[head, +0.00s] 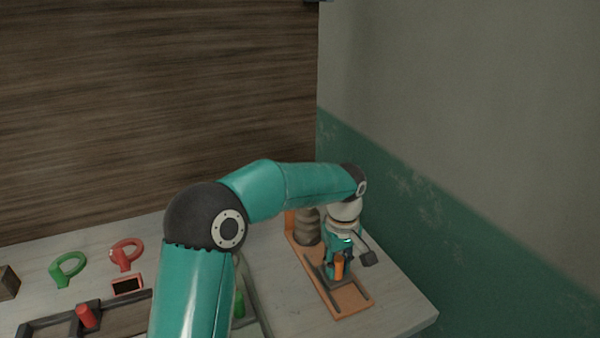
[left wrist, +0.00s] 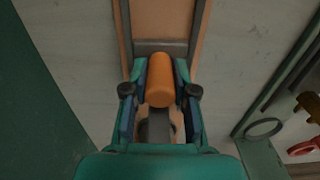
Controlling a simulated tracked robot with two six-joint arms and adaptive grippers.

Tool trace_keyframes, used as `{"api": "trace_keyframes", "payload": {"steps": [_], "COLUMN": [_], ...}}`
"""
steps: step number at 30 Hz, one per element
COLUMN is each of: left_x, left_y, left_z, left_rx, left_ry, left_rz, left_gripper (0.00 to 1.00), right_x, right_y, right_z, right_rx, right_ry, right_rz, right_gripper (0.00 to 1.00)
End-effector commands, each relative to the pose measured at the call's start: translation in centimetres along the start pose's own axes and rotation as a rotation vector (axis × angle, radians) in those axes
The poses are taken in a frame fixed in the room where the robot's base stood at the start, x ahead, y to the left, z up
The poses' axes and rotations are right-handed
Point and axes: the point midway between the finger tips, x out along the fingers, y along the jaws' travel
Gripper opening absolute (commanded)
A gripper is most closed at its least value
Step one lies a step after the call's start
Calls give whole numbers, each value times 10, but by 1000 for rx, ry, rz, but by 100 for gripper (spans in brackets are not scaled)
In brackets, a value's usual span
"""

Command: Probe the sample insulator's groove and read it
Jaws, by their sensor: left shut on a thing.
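My left gripper (head: 339,268) is shut on an orange cylinder (head: 340,265), at the right end of the table. The left wrist view shows the orange cylinder (left wrist: 160,82) between the two fingers of my left gripper (left wrist: 161,88); what lies under it is partly hidden. Below it is an orange tray (head: 357,304) with dark bars. A ribbed grey-brown piece (head: 307,229), seemingly the insulator, stands upright at the tray's back end, just behind my gripper. Its groove and any reading cannot be made out. My right gripper is out of view.
A green ring (head: 68,270), a red ring (head: 125,254) and a small red-framed dark plate (head: 127,286) lie at the left. A dark rack (head: 47,326) holds a red cylinder (head: 86,316). A green cylinder (head: 239,305) stands behind my arm. Walls close off the back and right.

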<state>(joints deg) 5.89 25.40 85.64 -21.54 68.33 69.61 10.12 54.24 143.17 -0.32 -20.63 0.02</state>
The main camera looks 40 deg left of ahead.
Motion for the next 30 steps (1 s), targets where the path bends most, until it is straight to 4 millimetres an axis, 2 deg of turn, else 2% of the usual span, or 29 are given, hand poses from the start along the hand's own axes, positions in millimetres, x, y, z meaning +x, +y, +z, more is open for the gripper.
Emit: {"api": "trace_keyframes", "payload": {"steps": [17, 18, 30], "left_x": [-2, -2, -1], "left_y": [3, 3, 1], "left_z": [8, 8, 7], "left_rx": [1, 1, 1], "left_ry": [3, 3, 1], "left_rz": [13, 12, 4], "left_gripper": [0, 32, 98], "right_x": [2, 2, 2], "right_y": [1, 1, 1], "right_z": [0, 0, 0], "right_rx": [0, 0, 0], "right_ry": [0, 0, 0], "right_rz": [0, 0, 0], "right_gripper": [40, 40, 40]}}
